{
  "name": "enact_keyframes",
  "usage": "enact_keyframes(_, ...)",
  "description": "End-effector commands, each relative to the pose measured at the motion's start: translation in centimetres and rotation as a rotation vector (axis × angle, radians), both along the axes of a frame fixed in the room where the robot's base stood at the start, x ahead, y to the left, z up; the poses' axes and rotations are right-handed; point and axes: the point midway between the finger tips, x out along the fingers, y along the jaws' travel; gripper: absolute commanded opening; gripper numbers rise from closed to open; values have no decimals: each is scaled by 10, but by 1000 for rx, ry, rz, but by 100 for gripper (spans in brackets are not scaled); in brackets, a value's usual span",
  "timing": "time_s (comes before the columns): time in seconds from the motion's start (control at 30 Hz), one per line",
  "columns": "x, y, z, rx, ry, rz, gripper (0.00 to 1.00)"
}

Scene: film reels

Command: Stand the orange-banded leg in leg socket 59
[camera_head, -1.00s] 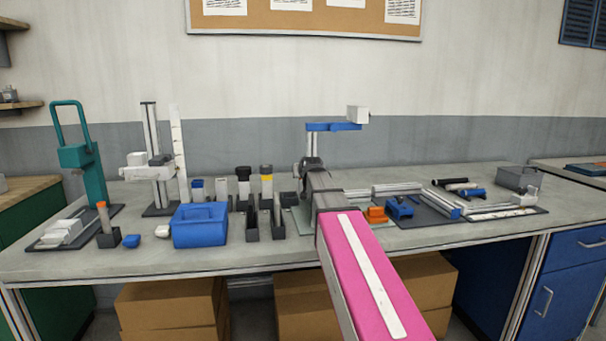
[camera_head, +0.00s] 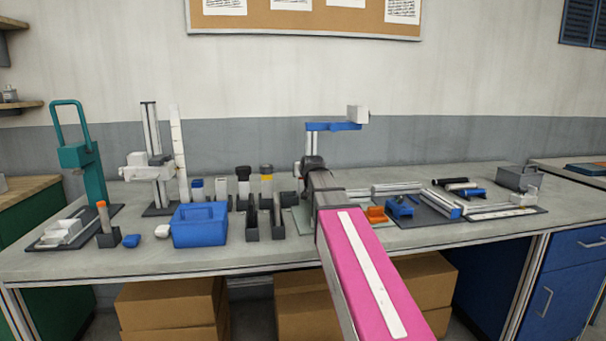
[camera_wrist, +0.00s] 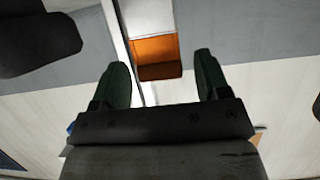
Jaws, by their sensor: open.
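In the wrist view, a pale bar with an orange end (camera_wrist: 157,52) shows between the fingers of my gripper (camera_wrist: 164,85). It looks like the orange-banded leg. The fingers are open, with a gap on each side of it; its depth relative to them is unclear. In the head view, my gripper is mostly hidden behind my arm. An orange piece (camera_head: 376,214) shows on the bench just right of my arm. An orange-topped rod (camera_head: 101,212) stands in a dark holder at the far left. I cannot make out which socket is number 59.
A blue bin (camera_head: 199,226) and dark upright holders (camera_head: 252,222) stand left of my arm. A post with a yellow band (camera_head: 267,186) stands behind them. A dark tray (camera_head: 424,214) with rails lies to the right. A teal press (camera_head: 90,170) stands far left.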

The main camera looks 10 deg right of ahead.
Motion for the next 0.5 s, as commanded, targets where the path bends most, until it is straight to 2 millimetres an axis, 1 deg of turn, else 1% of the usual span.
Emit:
enact_keyframes(0.03,-15,0,4,0,-1,0,69)
enact_keyframes(0.2,-47,0,17,0,-1,0,69)
enact_keyframes(0.33,-67,0,26,0,-2,0,69)
enact_keyframes(0.5,-83,0,33,0,0,0,69)
